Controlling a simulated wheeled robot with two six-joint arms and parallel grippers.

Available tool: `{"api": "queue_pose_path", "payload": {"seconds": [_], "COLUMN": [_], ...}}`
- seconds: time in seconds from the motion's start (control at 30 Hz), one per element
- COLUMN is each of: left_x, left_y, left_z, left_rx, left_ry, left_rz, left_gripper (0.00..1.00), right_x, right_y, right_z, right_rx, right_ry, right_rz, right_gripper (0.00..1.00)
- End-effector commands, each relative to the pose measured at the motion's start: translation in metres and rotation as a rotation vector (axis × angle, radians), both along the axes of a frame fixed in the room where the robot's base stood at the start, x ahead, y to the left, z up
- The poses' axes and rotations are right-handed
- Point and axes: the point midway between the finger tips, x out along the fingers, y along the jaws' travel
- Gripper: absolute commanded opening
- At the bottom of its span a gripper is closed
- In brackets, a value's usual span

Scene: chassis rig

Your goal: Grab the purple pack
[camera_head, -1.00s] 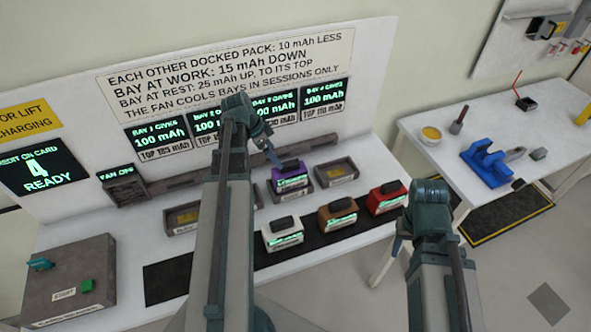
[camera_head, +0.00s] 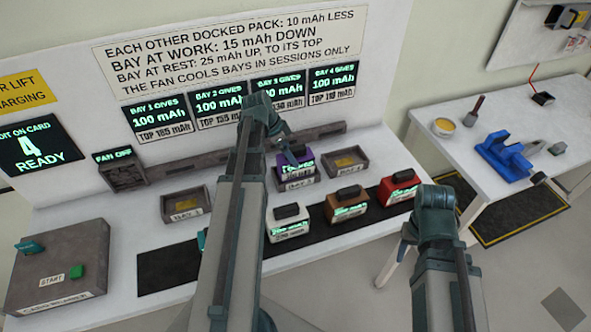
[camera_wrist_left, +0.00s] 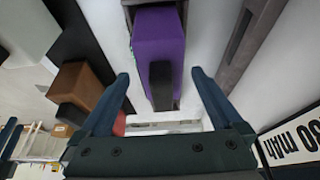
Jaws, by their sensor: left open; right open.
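The purple pack (camera_head: 281,163) sits in a grey bay tray at the back of the white bench, with a lit green label on its front. My left gripper (camera_head: 297,157) is over it and partly covers it in the head view. In the left wrist view, the purple pack (camera_wrist_left: 158,38) and its dark top handle lie between and beyond the open fingers of my left gripper (camera_wrist_left: 160,76); I cannot tell whether they touch. My right gripper (camera_head: 405,240) is past the bench's right end, well apart from the pack; its fingers are hard to make out.
White (camera_head: 289,225), brown (camera_head: 346,206) and red (camera_head: 399,189) packs stand on a black mat in front. Empty bay trays (camera_head: 186,205) and (camera_head: 346,162) flank the purple pack's area. A grey start box (camera_head: 58,262) is at left; a side table (camera_head: 500,115) stands right.

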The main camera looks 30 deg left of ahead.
Motion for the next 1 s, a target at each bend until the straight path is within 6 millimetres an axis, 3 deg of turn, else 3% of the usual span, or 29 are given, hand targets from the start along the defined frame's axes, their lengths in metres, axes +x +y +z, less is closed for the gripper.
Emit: {"api": "queue_pose_path", "payload": {"seconds": [0.17, 0.6, 0.87, 1.0], "left_x": [0.001, 0.017, 0.018, 0.018], "left_y": [-0.001, -0.012, -0.013, -0.013], "left_z": [-0.003, -0.047, -0.046, -0.046], "left_rx": [0.0, 0.0, 0.0, 0.0], "left_ry": [0.0, 0.0, 0.0, 0.0], "left_rz": [0.0, 0.0, 0.001, 0.0], "left_gripper": [1.0, 1.0, 1.0, 0.77], "right_x": [0.0, 0.0, 0.0, 0.0], "right_y": [0.0, 0.0, 0.0, 0.0], "right_z": [-0.003, -0.047, -0.046, -0.046], "right_rx": [0.0, 0.0, 0.0, 0.0], "right_ry": [0.0, 0.0, 0.0, 0.0], "right_rz": [0.0, 0.0, 0.0, 0.0], "right_gripper": [0.5, 0.5, 0.5, 0.5]}}
